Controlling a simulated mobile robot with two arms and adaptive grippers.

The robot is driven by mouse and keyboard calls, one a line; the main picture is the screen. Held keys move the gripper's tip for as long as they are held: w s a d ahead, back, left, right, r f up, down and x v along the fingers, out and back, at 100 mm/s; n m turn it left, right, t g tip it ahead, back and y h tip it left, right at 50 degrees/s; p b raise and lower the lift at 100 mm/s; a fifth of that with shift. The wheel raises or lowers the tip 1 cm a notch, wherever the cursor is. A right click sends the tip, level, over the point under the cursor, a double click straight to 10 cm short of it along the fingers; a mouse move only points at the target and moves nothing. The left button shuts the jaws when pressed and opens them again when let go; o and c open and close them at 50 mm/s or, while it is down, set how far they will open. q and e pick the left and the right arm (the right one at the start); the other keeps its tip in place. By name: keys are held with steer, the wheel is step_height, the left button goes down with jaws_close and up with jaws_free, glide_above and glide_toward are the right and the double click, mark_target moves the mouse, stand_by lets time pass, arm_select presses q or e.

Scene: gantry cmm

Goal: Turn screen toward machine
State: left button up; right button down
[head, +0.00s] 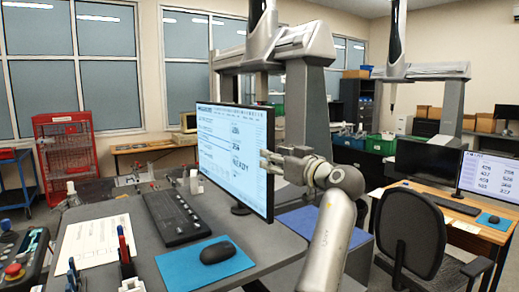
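The screen (232,148) stands upright on the grey desk, its lit face with text and numbers, including READY, seen at a slant. Its right edge is nearer to me than its left. A gantry measuring machine (308,85) rises behind it. My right gripper (269,160) comes in from the lower right, its fingertips at the screen's right edge, overlapping it in the picture. I cannot tell whether they touch or clasp the edge, or how far apart they are.
The grey desk (130,220) holds a black keyboard (175,216), a mouse (217,252) on a blue mat (180,272), papers (88,242) and a pen holder. A control pendant (22,258) is at far left. An office chair (410,235) and a second desk with a screen stand at right.

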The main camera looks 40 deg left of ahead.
arm_select(q)
steer(key=p+x, duration=0.2)
steer(key=x, duration=0.5)
steer(key=shift+w+a+f, duration=0.15)
steer(key=shift+a+f, duration=0.1)
steer(key=shift+a, duration=0.05)
steer(key=shift+c, duration=0.9)
jaws_close()
arm_select(e)
step_height(320, 180, up, 3)
steer(key=shift+a+r, duration=0.15)
steer(key=shift+r, duration=0.05)
